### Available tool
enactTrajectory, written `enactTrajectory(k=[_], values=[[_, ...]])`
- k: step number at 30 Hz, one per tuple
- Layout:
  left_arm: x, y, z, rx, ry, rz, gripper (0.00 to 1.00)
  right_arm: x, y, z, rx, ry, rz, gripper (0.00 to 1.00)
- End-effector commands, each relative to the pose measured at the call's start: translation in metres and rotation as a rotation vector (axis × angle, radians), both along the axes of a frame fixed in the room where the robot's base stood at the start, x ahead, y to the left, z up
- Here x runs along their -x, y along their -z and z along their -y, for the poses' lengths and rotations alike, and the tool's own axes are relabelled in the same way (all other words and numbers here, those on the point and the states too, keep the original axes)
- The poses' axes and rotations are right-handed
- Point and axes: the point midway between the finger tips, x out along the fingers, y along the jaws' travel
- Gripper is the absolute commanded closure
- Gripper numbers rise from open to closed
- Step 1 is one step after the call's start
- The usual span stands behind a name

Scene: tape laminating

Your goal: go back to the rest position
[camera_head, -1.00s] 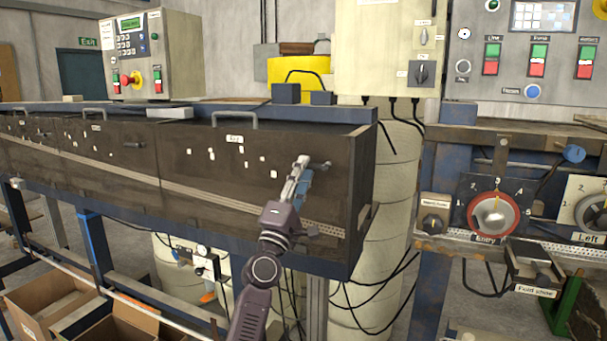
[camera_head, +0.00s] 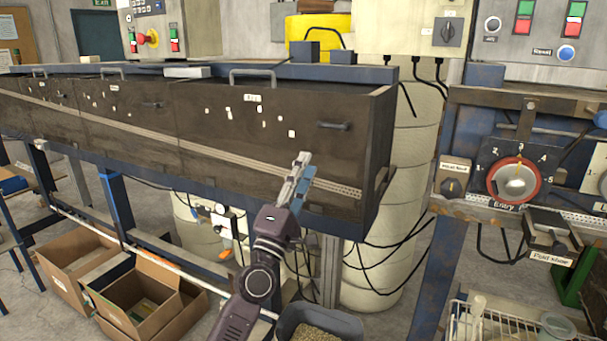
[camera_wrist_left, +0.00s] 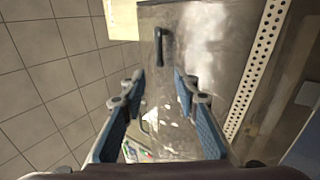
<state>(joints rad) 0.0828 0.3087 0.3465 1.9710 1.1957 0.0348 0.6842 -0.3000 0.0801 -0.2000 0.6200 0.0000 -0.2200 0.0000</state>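My left gripper (camera_head: 297,182) is in front of the lower right part of the long dark machine housing (camera_head: 215,125) in the head view. In the left wrist view its two blue-padded fingers (camera_wrist_left: 158,105) stand wide apart with nothing between them. The housing's dark panel and a handle (camera_wrist_left: 160,48) show beyond the fingers. In the head view the gripper appears below the black handle (camera_head: 333,126) on the end panel, and a gap to the panel cannot be judged. My right gripper is not in view.
A control panel with a red-ringed Entry dial (camera_head: 514,182) stands at the right. Open cardboard boxes (camera_head: 140,297) are on the floor at lower left. A grey bin (camera_head: 325,325) of granules and a wire basket (camera_head: 500,325) are at the bottom. Cables hang beside the pale drums (camera_head: 385,230).

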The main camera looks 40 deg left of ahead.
Motion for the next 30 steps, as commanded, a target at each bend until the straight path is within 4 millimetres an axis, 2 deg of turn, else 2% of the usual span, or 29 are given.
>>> enactTrajectory(k=[6,23,26,29,30], values=[[0.007,0.005,0.002,0.001,0.002,0.0,0.71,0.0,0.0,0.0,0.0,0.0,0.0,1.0],[0.006,0.006,0.004,-0.005,0.003,-0.005,0.71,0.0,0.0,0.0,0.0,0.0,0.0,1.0],[0.002,0.018,0.022,-0.055,0.023,-0.053,0.71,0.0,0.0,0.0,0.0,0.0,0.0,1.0],[-0.005,0.049,0.06,-0.177,0.064,-0.166,0.71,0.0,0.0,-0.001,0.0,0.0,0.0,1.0],[-0.007,0.066,0.081,-0.245,0.086,-0.227,0.71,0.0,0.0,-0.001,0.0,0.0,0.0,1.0]])
